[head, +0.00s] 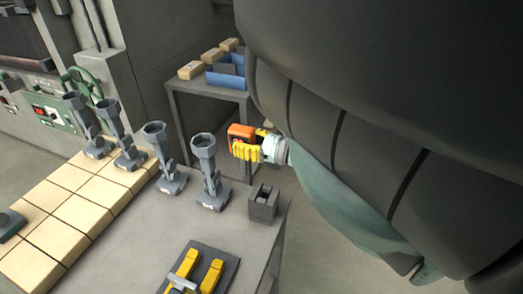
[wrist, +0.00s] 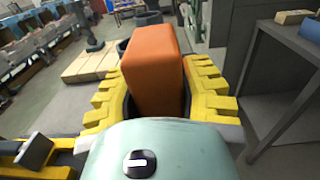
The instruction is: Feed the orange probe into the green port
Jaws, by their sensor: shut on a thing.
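My gripper (head: 243,146) has yellow ribbed fingers, shut on the orange probe (head: 238,131). In the wrist view the probe (wrist: 153,68) is a large orange block between the fingers of my gripper (wrist: 155,95), pointing away from the palm. The gripper is in the air just right of the nearest grey funnel-topped stand (head: 204,145). I cannot clearly pick out a green port. A green-grey wall panel (head: 42,112) is at the left, and a dark green-topped block (head: 10,224) is at the left edge.
Several grey funnel-topped stands run along the grey table (head: 150,235) and cream tiles (head: 70,205). A small dark box (head: 263,203) sits at the table's right edge. A yellow-barred fixture (head: 200,272) is in front. A side table (head: 190,87) holds a blue bin (head: 225,75).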

